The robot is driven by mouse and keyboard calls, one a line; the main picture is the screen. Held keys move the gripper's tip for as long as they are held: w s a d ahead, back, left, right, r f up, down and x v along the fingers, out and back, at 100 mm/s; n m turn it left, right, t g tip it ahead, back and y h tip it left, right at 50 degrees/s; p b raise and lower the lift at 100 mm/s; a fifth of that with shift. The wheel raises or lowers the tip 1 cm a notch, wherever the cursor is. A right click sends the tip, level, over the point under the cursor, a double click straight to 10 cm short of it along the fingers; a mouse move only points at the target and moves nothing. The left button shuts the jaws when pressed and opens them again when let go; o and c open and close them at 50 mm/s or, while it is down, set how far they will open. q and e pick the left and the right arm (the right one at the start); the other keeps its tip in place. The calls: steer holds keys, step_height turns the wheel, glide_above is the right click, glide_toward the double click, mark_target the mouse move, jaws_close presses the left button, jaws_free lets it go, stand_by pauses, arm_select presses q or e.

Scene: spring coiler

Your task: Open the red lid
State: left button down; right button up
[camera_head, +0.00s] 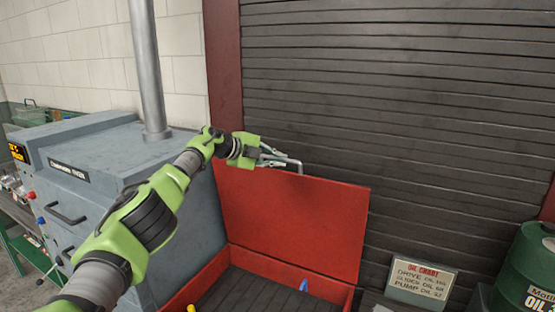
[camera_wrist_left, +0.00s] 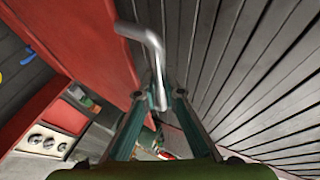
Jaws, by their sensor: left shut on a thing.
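The red lid (camera_head: 290,220) stands raised, nearly upright, at the back of the red box (camera_head: 320,285), whose dark inside shows below it. A bent metal handle (camera_head: 294,162) sits at the lid's top edge. My left gripper (camera_head: 275,157) is at that edge, shut on the handle. In the left wrist view the handle (camera_wrist_left: 146,40) runs down between the two fingers (camera_wrist_left: 160,105), and the lid (camera_wrist_left: 85,45) is to the left. My right gripper is not in view.
A grey machine (camera_head: 95,165) with a vertical pipe (camera_head: 147,70) stands left of the box. A slatted shutter (camera_head: 400,90) is behind the lid. An oil chart sign (camera_head: 421,280) and a green oil drum (camera_head: 525,270) stand at the right.

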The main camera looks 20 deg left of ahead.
arm_select(q)
steer(key=shift+d+f, duration=0.1)
steer(key=shift+f, duration=0.1)
steer(key=c, duration=2.1)
jaws_free()
steer(key=shift+c, duration=0.2)
steer(key=shift+w, duration=0.1)
steer(key=shift+v, duration=0.8)
steer(key=v, duration=1)
steer(key=shift+r, duration=0.15)
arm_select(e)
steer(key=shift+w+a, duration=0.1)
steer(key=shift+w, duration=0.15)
